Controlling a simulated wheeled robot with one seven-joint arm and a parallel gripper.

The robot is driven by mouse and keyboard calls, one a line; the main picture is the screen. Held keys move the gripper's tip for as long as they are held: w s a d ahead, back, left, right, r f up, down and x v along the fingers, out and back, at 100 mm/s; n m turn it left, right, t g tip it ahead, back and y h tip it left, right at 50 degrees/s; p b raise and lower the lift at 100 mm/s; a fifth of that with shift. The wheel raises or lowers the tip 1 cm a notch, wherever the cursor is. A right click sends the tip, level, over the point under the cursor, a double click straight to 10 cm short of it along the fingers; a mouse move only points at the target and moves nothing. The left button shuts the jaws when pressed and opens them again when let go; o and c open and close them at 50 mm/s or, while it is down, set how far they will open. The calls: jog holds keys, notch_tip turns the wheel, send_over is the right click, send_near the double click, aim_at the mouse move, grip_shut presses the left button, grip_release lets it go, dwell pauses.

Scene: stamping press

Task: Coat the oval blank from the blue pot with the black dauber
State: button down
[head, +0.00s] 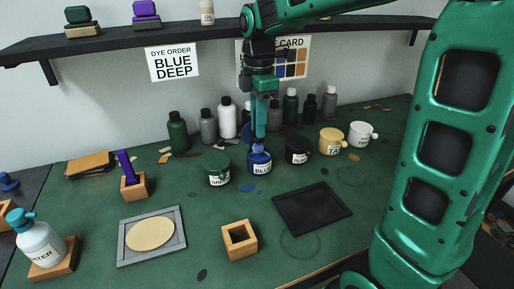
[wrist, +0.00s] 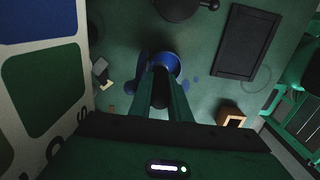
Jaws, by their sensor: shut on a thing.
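The blue pot (head: 259,162) stands mid-table, labelled and with a raised dark-blue lid behind its mouth. My gripper (head: 260,122) points down directly above it. In the wrist view, my gripper (wrist: 161,90) is shut on the black dauber (wrist: 160,100), whose dark body shows between the fingers. The dauber's lower end is at the blue pot (wrist: 168,60); whether it touches the dye is hidden. The oval blank (head: 150,234) is plain tan, lying flat in a grey frame (head: 122,250) at front left, away from my gripper.
An empty wooden holder (head: 240,243) stands at front centre, a black tray (head: 312,208) to its right. Green (head: 216,170), black (head: 297,152), tan and white pots flank the blue one. Bottles stand behind. A purple-handled tool (head: 126,168) and a water bottle (head: 38,243) are left.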

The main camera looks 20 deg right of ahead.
aim_at(258, 148)
jog(key=shift+r, duration=2.45)
notch_tip(258, 148, down, 8)
jog(key=shift+s, duration=0.15)
